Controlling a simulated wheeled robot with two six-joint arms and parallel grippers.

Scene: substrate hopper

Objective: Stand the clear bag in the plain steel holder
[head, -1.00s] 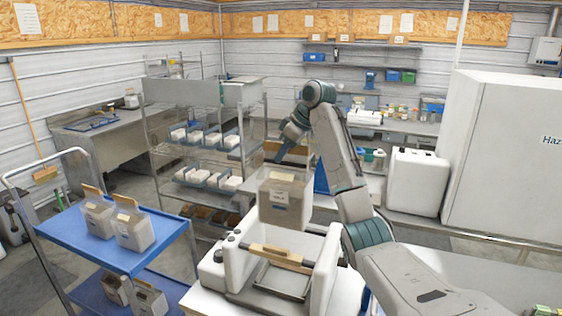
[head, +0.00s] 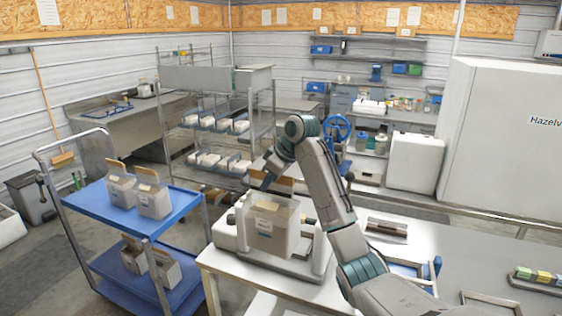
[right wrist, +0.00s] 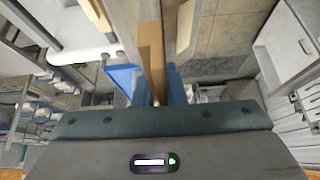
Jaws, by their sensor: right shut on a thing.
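The clear bag (head: 271,232), filled with pale brown material and bearing a white label, hangs upright with a tan strip at its top. My right gripper (head: 267,184) is shut on the bag's top; in the right wrist view its blue fingers (right wrist: 160,88) close about a tan strip. The bag overlaps the white bench machine (head: 312,262); I cannot tell whether it touches it. I cannot tell which is the plain holder. My left gripper is out of view.
A blue cart (head: 95,207) at left carries several similar bags. A wire rack (head: 249,130) with pale blocks stands behind. A blue-handled item (head: 436,270) lies near my right arm.

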